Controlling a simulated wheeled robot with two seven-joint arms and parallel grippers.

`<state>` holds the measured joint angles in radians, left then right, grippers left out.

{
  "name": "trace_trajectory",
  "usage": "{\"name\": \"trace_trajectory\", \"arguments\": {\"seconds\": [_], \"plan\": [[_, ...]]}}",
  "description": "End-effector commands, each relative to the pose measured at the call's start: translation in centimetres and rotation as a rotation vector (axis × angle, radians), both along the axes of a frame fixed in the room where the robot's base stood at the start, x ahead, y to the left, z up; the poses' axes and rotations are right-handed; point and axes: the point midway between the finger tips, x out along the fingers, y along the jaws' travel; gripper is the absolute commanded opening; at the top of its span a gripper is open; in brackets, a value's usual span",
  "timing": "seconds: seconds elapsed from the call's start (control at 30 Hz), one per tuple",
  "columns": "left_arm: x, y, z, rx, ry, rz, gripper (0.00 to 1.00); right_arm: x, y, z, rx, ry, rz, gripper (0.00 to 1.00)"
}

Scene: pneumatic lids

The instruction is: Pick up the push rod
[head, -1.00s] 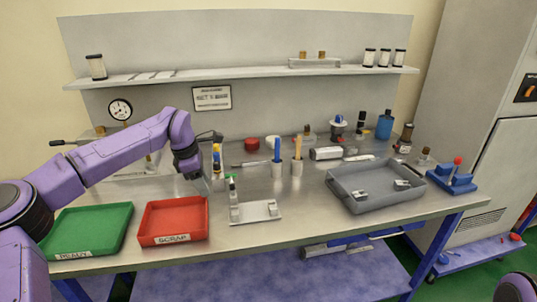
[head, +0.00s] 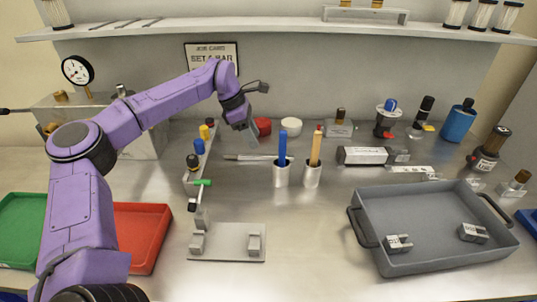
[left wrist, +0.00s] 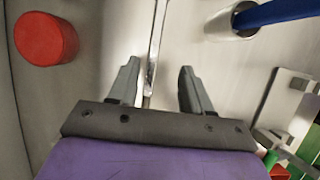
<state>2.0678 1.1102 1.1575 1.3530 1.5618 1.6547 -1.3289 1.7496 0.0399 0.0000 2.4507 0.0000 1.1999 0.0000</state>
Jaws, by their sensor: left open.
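The push rod (head: 247,157) appears to be the thin metal rod lying on the bench behind the two metal cups. In the left wrist view the rod (left wrist: 152,62) runs away from me between the fingertips and is not gripped. My left gripper (head: 250,135) is above the rod, pointing down with its jaws apart. Its two grey fingers also show in the left wrist view (left wrist: 158,75), one on each side of the rod. How far the fingertips are above the rod is hard to tell. My right gripper is not in view.
A red round piece (head: 263,126) lies close beyond the gripper. Metal cups hold a blue-handled tool (head: 282,148) and an orange one (head: 315,149). A bracket fixture (head: 228,243) stands in front, a grey tray (head: 372,215) at right, a red tray (head: 143,232) at left.

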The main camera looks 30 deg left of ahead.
Motion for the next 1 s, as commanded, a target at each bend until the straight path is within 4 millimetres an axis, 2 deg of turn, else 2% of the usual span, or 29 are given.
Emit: {"name": "trace_trajectory", "arguments": {"seconds": [0.27,0.4,0.5,0.7,0.73,0.87,1.0], "plan": [[1.2,-1.1,-3.5,0.001,0.008,-0.001,0.49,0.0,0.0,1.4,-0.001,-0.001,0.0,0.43],[2.0,-1.6,-5.9,0.001,0.007,0.0,0.49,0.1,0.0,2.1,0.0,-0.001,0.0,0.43],[2.2,-1.9,-6.8,0.001,0.004,0.0,0.49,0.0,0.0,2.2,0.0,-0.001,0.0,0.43],[2.3,-1.9,-7.0,0.001,0.002,0.001,0.49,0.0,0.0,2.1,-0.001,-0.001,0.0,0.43],[2.3,-1.9,-7.0,0.001,0.002,0.001,0.42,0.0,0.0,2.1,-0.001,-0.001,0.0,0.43],[2.2,-1.9,-6.9,0.001,0.002,0.001,0.0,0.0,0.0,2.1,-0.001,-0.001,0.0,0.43],[2.3,-1.9,-6.9,0.002,0.001,0.001,0.0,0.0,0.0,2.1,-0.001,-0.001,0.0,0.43]]}}
